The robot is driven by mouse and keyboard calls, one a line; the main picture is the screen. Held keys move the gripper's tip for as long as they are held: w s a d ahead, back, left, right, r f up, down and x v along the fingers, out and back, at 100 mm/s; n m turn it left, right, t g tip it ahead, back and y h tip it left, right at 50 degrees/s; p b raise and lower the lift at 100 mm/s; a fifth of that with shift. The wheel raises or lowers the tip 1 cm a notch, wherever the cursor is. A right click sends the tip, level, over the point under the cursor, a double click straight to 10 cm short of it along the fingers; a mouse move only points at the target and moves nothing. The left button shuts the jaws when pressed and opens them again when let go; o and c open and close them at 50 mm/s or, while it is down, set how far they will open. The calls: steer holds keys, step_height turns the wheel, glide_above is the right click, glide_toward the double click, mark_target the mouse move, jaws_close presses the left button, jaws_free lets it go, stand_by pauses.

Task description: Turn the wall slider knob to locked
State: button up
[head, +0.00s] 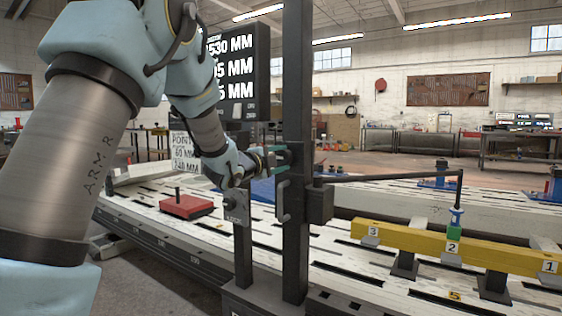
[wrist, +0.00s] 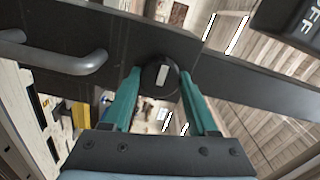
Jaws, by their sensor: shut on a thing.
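The slider knob (wrist: 162,74) is a round black knob with a white bar mark, on a dark bar (wrist: 230,70) in the wrist view. The white mark stands nearly upright in that picture. My gripper (wrist: 160,78) has its teal fingers on the left and right sides of the knob, shut on it. In the head view my gripper (head: 277,160) reaches the dark upright post (head: 297,90); the knob is too small and covered to make out there. No locked marking can be read.
A grey handle (wrist: 70,62) sits left of the knob in the wrist view; the handle (head: 283,202) also shows on the post. A dark box (head: 319,204) carries a long rod. A yellow beam (head: 400,241) and a red block (head: 187,207) are on the slotted bench (head: 250,240).

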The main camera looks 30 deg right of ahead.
steer(key=o, duration=1.4)
steer(key=v, duration=1.1)
